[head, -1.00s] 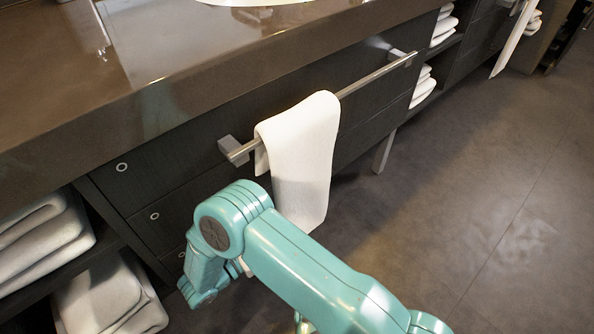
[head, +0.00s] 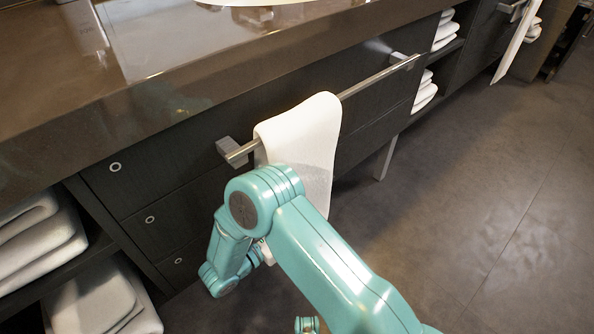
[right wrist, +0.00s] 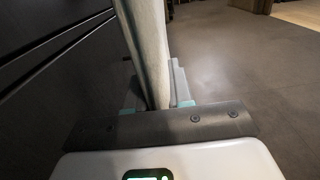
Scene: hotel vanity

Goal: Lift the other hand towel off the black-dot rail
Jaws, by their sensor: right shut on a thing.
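A white hand towel (head: 305,135) hangs folded over a metal rail (head: 375,78) on the dark vanity front, near the rail's left end. My teal right arm crosses in front of the towel's lower part and hides it in the head view. In the right wrist view my right gripper (right wrist: 157,98) is shut on the towel (right wrist: 148,45), which runs up between its fingers. The towel's top fold is still over the rail. I see no black dot on the rail. My left gripper is not in view.
The stone countertop (head: 190,65) overhangs the drawers. Rolled or folded towels (head: 95,300) fill open shelves at lower left, with more at the upper right. A second towel (head: 515,42) hangs from another rail at far right. The floor (head: 470,190) is clear.

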